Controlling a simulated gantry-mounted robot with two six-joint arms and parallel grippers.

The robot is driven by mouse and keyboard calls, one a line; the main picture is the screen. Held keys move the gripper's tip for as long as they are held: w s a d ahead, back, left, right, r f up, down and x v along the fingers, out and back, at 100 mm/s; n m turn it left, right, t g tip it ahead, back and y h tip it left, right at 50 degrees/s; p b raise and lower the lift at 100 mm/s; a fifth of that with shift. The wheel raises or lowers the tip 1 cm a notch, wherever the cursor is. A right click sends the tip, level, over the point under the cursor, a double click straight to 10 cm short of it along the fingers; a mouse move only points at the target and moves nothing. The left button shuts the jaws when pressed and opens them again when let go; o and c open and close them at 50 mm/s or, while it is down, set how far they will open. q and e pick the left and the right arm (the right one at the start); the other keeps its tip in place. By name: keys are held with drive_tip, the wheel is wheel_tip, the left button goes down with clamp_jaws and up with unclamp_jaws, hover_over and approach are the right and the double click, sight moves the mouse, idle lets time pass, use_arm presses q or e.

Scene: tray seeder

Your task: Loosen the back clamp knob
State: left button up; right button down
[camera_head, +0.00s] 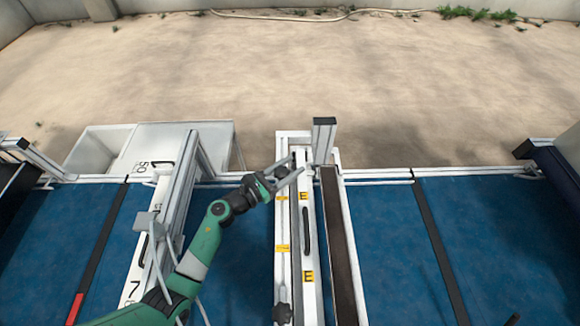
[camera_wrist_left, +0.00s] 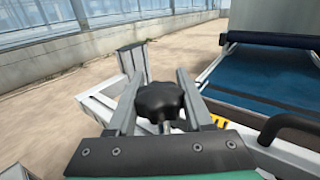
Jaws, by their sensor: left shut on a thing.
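The back clamp knob (camera_wrist_left: 160,101) is black and lobed, on a metal stem, and sits between the fingers of my left gripper (camera_wrist_left: 160,95) in the left wrist view. In the head view my left gripper (camera_head: 287,172) is at the far end of the white rail assembly (camera_head: 283,230), shut on this knob (camera_head: 281,171), which is small and partly hidden there. A similar front knob (camera_head: 282,313) stands at the near end of the same rail, with nothing touching it. My right gripper is not in view.
A tall metal post (camera_head: 323,140) stands just right of my left gripper. A black handle (camera_head: 305,230) and yellow labels lie along the rail. A cabled metal rail (camera_head: 180,190) runs left of it. Blue belt (camera_head: 385,250) lies open to the right.

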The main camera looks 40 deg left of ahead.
use_arm(q)
drive_tip(key=shift+y, duration=0.4)
clamp_jaws()
drive_tip(key=n+y+p, duration=0.1)
drive_tip(key=n+y, duration=0.1)
drive_tip(key=shift+a+y, duration=0.15)
drive_tip(key=shift+y, duration=0.25)
drive_tip(key=n+y, duration=0.1)
drive_tip(key=y, duration=0.1)
drive_tip(key=n+y, duration=0.1)
drive_tip(key=y, duration=0.1)
drive_tip(key=shift+a+n+p, duration=0.3)
drive_tip(key=shift+a+n, duration=0.05)
drive_tip(key=shift+n, duration=0.05)
drive_tip(key=n+g+y, duration=0.1)
drive_tip(key=y, duration=0.1)
drive_tip(key=n+g+y, duration=0.1)
drive_tip(key=shift+s+a+n+y, duration=0.15)
drive_tip(key=shift+a+n+y, duration=0.15)
drive_tip(key=shift+a+y, duration=0.1)
drive_tip(key=shift+s+a+f+n+g+y+b, duration=0.15)
drive_tip(key=shift+n+g+y+b, duration=0.25)
drive_tip(key=shift+n+g+y, duration=0.4)
drive_tip(key=shift+s+a+r+n+g+y+b, duration=0.15)
drive_tip(key=shift+n+g+y+b, duration=0.3)
drive_tip(key=shift+y, duration=0.45)
drive_tip(key=shift+a+n+g+y, duration=0.1)
drive_tip(key=shift+n+g+y, duration=0.15)
drive_tip(key=shift+n+y, duration=0.1)
